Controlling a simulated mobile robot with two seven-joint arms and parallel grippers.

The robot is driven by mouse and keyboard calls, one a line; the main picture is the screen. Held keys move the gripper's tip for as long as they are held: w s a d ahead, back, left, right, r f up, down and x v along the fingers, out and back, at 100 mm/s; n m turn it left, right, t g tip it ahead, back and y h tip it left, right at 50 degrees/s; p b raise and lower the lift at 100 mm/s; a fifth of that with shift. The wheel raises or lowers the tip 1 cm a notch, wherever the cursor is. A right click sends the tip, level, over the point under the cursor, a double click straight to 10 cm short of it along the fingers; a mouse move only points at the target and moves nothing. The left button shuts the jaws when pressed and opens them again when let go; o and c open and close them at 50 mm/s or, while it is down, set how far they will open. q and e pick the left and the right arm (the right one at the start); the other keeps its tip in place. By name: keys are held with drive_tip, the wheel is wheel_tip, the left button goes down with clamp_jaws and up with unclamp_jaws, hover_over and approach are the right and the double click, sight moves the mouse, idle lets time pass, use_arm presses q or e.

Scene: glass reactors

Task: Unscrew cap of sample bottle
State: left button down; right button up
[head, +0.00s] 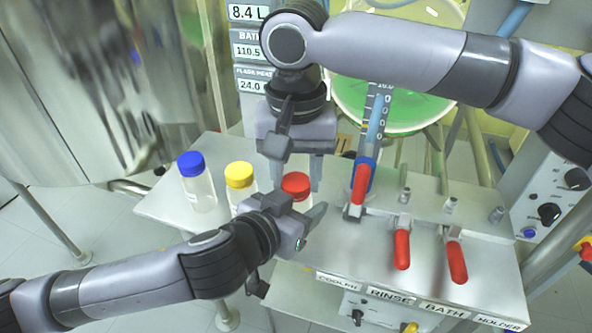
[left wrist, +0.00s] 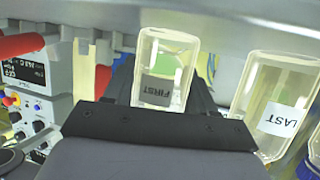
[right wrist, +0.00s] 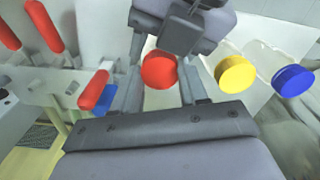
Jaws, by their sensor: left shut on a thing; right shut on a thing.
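The sample bottle with a red cap (head: 296,184) stands at the front of the bench shelf, beside two other capped bottles. My right gripper (head: 296,174) comes down from above with its fingers on either side of the red cap, and is shut on it. The cap also shows between its fingers in the right wrist view (right wrist: 158,70). My left gripper (head: 303,210) reaches in low from the left and is shut on the clear bottle body, labelled FIRST (left wrist: 158,88) in the left wrist view. In the head view the left gripper hides most of this body.
A yellow-capped bottle (head: 239,175) and a blue-capped bottle (head: 191,164) stand close by on the left. A bottle labelled LAST (left wrist: 282,105) is right beside the held one. Red valve handles (head: 402,250) and a blue-based cylinder (head: 372,165) are on the right.

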drive_tip(key=o, duration=1.2)
drive_tip(key=shift+c, duration=0.2)
drive_tip(key=shift+r, duration=2.35)
drive_tip(key=shift+c, duration=0.5)
wheel_tip(320, 180, up, 3)
drive_tip(key=m, duration=0.3)
wheel_tip(320, 180, down, 8)
drive_tip(key=shift+r, duration=0.15)
